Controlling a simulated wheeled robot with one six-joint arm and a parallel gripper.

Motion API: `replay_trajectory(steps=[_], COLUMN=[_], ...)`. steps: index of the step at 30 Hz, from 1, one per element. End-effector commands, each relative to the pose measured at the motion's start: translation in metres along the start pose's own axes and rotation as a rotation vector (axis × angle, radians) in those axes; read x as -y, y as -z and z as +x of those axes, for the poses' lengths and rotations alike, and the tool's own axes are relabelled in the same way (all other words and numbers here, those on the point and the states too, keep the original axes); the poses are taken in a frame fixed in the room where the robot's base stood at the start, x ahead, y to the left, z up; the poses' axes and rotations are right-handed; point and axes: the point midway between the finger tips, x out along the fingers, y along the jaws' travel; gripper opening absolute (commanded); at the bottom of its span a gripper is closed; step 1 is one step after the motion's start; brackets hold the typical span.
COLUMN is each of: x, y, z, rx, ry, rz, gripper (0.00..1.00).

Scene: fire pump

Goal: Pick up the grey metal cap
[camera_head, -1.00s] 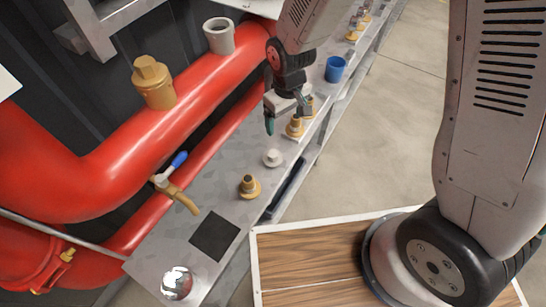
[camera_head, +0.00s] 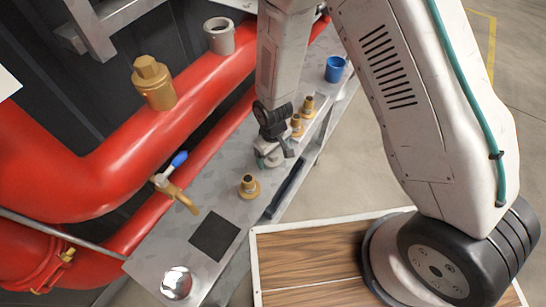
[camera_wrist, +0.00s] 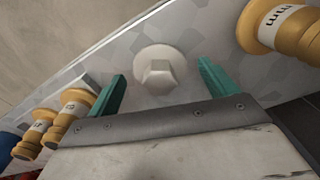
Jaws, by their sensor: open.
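The grey metal cap (camera_wrist: 159,70) has a round flange and a hexagonal top. It sits on the grey metal shelf (camera_head: 213,190). In the wrist view it lies between and just beyond the two green fingertips of my gripper (camera_wrist: 160,82). The fingers are apart, with nothing between them touching the cap that I can see. In the head view my gripper (camera_head: 270,158) is low over the shelf and hides the cap.
A brass fitting (camera_head: 249,187) stands close in front of my gripper, with several more brass fittings (camera_head: 297,124) behind it. A blue cup (camera_head: 334,69) is farther back. A dark square (camera_head: 215,236) and a shiny dome (camera_head: 176,283) are at the near end. Red pipes (camera_head: 120,150) run along the left.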

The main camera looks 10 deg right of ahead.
Motion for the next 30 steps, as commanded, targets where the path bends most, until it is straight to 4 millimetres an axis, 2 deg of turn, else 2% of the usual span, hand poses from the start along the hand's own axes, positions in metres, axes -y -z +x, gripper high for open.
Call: replay_trajectory(steps=[8,13,14,23,30], x=[0.0,0.0,0.0,0.0,-0.001], y=[0.001,0.001,0.0,0.001,0.001], z=[0.003,0.003,0.003,0.002,-0.01], rx=[-0.002,-0.001,-0.001,-0.002,-0.004], ry=[0.0,0.0,0.0,0.0,-0.001], rz=[0.0,0.0,0.0,0.0,0.001], gripper=[0.85,0.38,0.35,0.35,0.35])
